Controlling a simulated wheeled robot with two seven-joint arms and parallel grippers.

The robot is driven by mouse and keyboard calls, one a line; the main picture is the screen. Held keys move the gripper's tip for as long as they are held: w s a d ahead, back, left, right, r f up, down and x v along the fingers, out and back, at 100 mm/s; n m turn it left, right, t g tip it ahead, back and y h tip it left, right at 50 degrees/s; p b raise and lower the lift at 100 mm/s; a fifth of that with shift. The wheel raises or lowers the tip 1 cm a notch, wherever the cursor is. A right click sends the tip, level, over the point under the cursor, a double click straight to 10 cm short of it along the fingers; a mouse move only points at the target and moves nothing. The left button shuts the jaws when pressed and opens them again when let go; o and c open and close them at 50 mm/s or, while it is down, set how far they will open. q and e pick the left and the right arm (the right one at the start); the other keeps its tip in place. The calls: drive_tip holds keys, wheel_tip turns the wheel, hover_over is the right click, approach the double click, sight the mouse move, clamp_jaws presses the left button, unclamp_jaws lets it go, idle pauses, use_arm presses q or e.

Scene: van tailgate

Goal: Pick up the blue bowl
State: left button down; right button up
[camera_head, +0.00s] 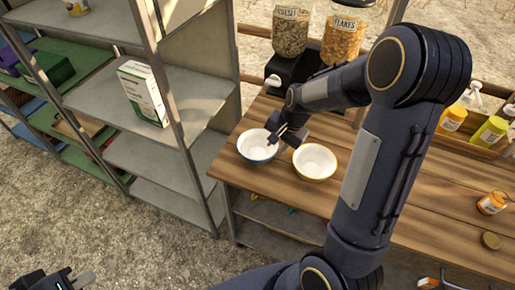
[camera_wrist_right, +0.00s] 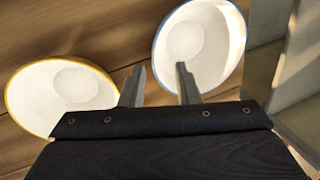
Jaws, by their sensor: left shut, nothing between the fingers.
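The blue bowl (camera_head: 257,151), white inside with a blue rim, stands upright at the left end of the wooden table. It also shows in the right wrist view (camera_wrist_right: 205,45). My right gripper (camera_head: 279,135) is open at the bowl's right side. In the right wrist view, the fingers of my right gripper (camera_wrist_right: 160,70) are apart, one over the bowl's inside and one outside its rim. The rim's edge appears between them; I cannot tell how deep they reach. My left gripper (camera_head: 85,279) is shut and empty at the bottom left, far from the bowl.
A yellow-rimmed bowl (camera_head: 314,161) stands close to the right of the blue bowl. Cereal dispensers (camera_head: 291,32) stand behind. A metal shelf (camera_head: 150,85) with a box (camera_head: 143,93) rises left of the table. Bottles (camera_head: 453,118) stand in a caddy at the right.

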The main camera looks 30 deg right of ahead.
drive_tip(key=x, duration=0.5)
drive_tip(key=shift+s+a+f+p, duration=0.1)
drive_tip(key=shift+s+p, duration=0.2)
drive_tip(key=shift+s, duration=0.1)
clamp_jaws()
